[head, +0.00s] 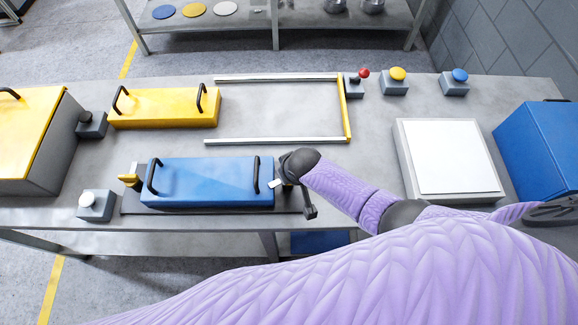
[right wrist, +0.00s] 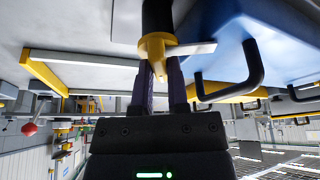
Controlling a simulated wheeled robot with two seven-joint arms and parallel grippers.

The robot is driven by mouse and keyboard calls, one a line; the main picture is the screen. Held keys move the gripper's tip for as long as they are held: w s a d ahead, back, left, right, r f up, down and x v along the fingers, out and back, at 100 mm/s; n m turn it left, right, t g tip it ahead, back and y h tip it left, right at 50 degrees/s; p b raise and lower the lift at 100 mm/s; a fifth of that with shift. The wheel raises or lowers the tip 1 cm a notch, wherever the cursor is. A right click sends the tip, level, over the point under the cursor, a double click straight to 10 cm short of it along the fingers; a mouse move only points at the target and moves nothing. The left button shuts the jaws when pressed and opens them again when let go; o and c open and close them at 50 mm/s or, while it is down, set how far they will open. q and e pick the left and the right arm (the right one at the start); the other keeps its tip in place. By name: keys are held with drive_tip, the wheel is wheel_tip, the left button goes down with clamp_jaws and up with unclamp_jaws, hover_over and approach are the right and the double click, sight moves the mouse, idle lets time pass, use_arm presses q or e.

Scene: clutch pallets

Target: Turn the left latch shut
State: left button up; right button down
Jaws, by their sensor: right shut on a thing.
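The blue pallet (head: 210,182) with two black handles lies on a dark base plate (head: 130,204) near the table's front edge. The left latch (head: 130,179) shows a yellow part beside the pallet's left end; no tongue is seen over the pallet there. My right gripper (right wrist: 160,75) is at the other end, shut on the yellow part of the right latch (right wrist: 157,46). That latch's pale tongue (head: 275,183) points toward the pallet's right end, and its dark post stands in the right wrist view. The fingertips are mostly hidden in the head view. My left gripper is not in view.
A yellow pallet (head: 165,108) lies behind the blue one, beside an empty rail frame (head: 275,141). A white button (head: 87,201) and a black one (head: 85,117) stand at left. A white-topped block (head: 447,156) and blue case (head: 540,150) stand at right.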

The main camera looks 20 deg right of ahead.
drive_tip(key=shift+a+m+h, duration=0.1)
drive_tip(key=shift+m+h, duration=0.3)
drive_tip(key=shift+m, duration=0.5)
drive_tip(key=m+h, duration=0.1)
drive_tip(key=m, duration=0.1)
drive_tip(key=shift+m+p, duration=0.3)
drive_tip(key=shift+p, duration=0.05)
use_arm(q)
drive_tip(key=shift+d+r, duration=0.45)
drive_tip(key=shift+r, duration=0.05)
use_arm(e)
drive_tip(key=shift+m, duration=0.4)
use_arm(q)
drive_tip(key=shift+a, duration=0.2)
use_arm(e)
drive_tip(key=shift+m+h, duration=0.3)
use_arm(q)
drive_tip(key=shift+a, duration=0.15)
use_arm(e)
drive_tip(key=c, duration=0.6)
unclamp_jaws()
